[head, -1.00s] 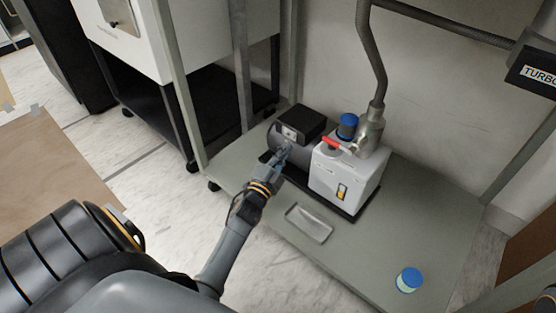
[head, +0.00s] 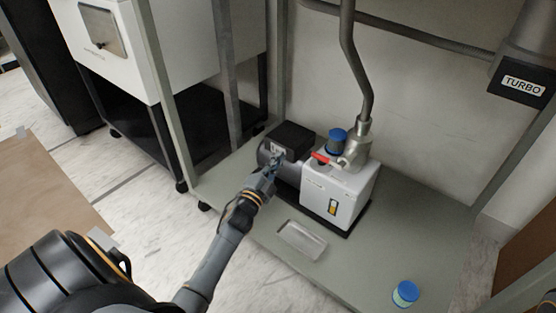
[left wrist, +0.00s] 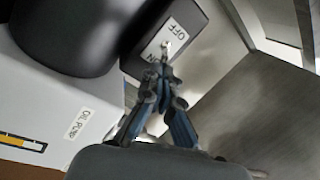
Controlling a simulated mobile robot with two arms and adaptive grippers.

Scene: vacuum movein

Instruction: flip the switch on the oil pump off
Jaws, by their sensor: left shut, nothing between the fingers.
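The oil pump (head: 330,200) is a white box with a dark motor and a black switch box (head: 292,137) at its left end. It stands on the grey lower shelf. In the left wrist view, the pump's white side (left wrist: 45,105) carries an "OIL PUMP" label. The switch plate (left wrist: 172,40) reads OFF at the top and ON at the bottom, with a small toggle (left wrist: 167,44) between. My left gripper (left wrist: 164,72) is shut and empty, its tips just below the toggle by the ON end. Contact cannot be told. In the head view, my left gripper (head: 274,163) hides part of the plate.
A metal tray (head: 302,240) lies in front of the pump, and a blue-lidded jar (head: 405,293) stands at the shelf's front right. A metal pipe (head: 358,70) rises from the pump. A frame post (head: 168,100) stands left of my arm. The shelf right of the pump is clear.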

